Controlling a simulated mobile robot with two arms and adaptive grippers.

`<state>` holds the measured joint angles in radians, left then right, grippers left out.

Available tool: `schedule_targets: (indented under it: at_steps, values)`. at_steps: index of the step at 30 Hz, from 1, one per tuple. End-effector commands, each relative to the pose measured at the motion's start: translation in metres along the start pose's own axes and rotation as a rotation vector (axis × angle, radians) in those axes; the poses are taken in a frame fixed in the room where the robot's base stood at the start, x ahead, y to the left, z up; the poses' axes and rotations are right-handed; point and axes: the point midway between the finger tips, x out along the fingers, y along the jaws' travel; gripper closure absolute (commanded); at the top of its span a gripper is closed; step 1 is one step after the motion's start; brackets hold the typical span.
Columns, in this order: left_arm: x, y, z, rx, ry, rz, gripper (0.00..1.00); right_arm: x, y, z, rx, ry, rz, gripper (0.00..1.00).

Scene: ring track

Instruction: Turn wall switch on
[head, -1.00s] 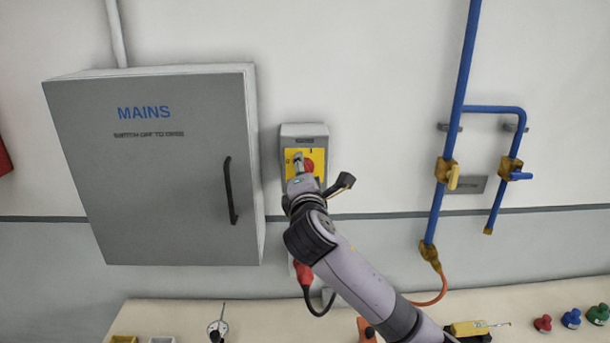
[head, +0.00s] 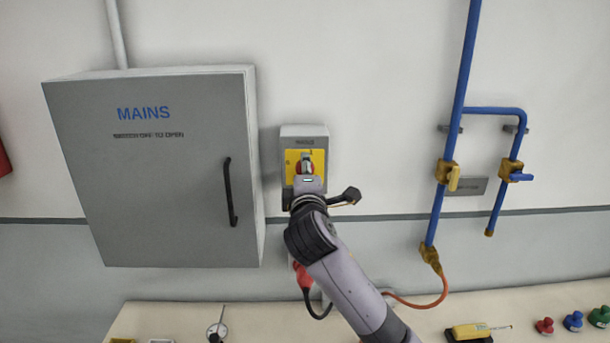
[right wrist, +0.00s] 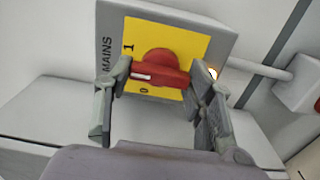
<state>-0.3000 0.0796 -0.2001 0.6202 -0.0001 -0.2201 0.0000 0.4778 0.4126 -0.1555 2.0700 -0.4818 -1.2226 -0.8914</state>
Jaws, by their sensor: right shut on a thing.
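The wall switch is a grey box (head: 303,131) with a yellow plate (head: 291,160) and a red rotary knob (right wrist: 160,65). In the right wrist view the yellow plate (right wrist: 196,46) carries a 1 and a 0, and the grey box (right wrist: 112,24) reads MAINS. The white mark on the knob's handle lies between the 1 and the 0. My right gripper (right wrist: 158,78) is shut on the red knob, one finger at each end of its handle. In the head view my right gripper (head: 307,166) covers most of the knob. My left gripper is not in view.
A grey MAINS cabinet (head: 160,205) with a black handle (head: 230,190) stands left of the switch. Blue pipes (head: 450,130) with valves are at the right. A red plug (head: 303,276) hangs below the switch. A bench (head: 260,325) below holds small items.

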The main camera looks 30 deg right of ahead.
Motion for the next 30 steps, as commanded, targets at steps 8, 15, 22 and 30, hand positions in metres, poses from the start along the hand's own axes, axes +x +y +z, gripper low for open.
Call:
schedule_targets:
  at_steps: [8, 15, 22, 30]
  values:
    - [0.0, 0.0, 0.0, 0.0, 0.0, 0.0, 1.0, 0.0, -0.001, 0.0, 0.003, 0.0, -0.004, 0.46]
    - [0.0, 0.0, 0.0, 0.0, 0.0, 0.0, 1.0, 0.0, -0.001, 0.0, 0.002, 0.0, -0.002, 0.3]
    - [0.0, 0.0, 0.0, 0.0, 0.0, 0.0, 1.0, 0.0, 0.0, 0.0, 0.001, 0.0, -0.001, 0.3]
    - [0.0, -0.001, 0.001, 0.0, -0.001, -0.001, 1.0, -0.022, -0.001, -0.001, 0.002, 0.002, 0.0, 0.3]
